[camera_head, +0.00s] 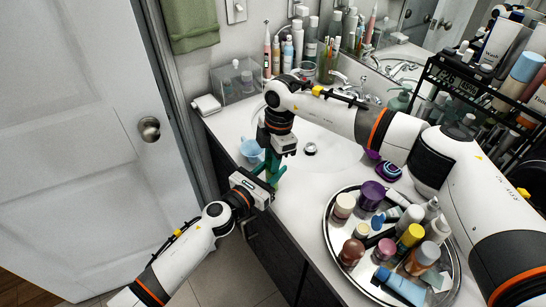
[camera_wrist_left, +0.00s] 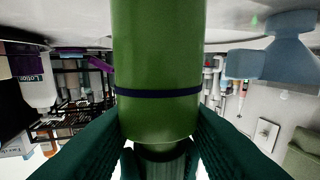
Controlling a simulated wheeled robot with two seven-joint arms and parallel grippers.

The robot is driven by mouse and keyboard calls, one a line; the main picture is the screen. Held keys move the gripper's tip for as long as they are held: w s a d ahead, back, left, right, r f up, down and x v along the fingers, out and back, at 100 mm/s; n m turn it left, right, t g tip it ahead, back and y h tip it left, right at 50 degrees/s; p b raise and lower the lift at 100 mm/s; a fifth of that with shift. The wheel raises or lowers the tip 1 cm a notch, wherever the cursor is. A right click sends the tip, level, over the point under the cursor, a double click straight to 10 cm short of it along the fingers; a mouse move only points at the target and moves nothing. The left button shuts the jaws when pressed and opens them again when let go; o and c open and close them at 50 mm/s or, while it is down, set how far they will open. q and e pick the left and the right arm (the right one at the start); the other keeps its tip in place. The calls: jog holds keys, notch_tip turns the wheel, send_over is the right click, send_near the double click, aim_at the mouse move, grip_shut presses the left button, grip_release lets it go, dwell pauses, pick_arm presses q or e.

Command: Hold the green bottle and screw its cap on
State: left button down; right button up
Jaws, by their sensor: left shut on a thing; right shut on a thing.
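The green bottle (camera_wrist_left: 158,60) with a dark blue band fills the middle of the left wrist view, which looks upside down. My left gripper (camera_wrist_left: 158,125) is shut on the bottle, with dark green fingers on both sides near its shoulder. At the bottom of that view, a dark green cap (camera_wrist_left: 162,167) shows at the dark neck, between what look like my right gripper's fingertips. Whether the cap is seated on the thread cannot be told. In the head view my left gripper (camera_head: 274,180) and my right gripper (camera_head: 274,160) meet over the counter's front edge, mostly hiding the bottle.
A round tray (camera_head: 329,225) crowded with bottles and jars is to the right. The sink (camera_head: 325,145) lies behind. A clear box (camera_head: 232,82) and a black rack (camera_head: 436,70) stand at the back.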

jog(key=shift+s+d+f, duration=0.15)
jog(key=shift+d+f, duration=0.05)
jog(key=shift+f, duration=0.45)
jog(key=shift+a+r, duration=0.1)
jog(key=shift+r, duration=0.3)
dwell(0.9)
jog(key=shift+f, duration=0.5)
dwell(0.7)
jog(key=shift+s+a+r, duration=0.1)
jog(key=shift+s+r, duration=0.05)
jog(key=shift+r, duration=0.25)
dwell(1.0)
